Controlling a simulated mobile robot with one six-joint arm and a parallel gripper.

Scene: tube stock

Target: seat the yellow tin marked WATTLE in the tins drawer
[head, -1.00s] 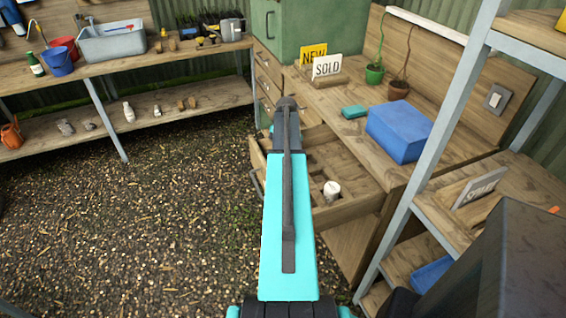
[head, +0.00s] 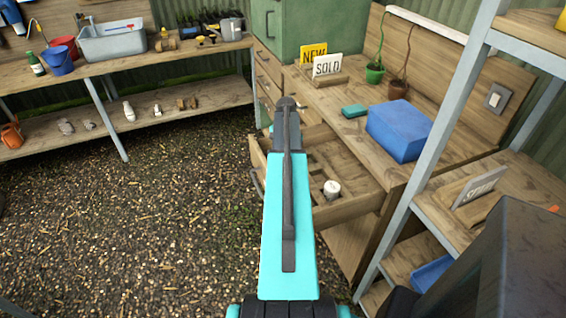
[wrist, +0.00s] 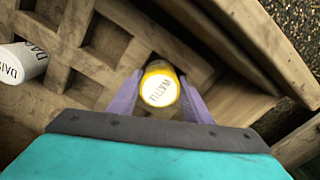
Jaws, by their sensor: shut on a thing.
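The yellow tin (wrist: 160,84), with a white top marked WATTLE, is between the purple fingers of my gripper (wrist: 160,79) in the wrist view. My gripper is shut on it. The tin is over the wooden compartments of the open tins drawer (wrist: 130,20); I cannot tell whether its base is inside one. In the head view the drawer (head: 345,211) stands out from the bench, and my arm hides the yellow tin and the gripper. A white tin marked DAIS, its last letters cut off (wrist: 22,62), sits in the drawer at the left; it also shows in the head view (head: 332,189).
The wooden dividers and the drawer's side wall (wrist: 245,35) are close around the held tin. A grey-framed shelf (head: 425,150) stands close on the right.

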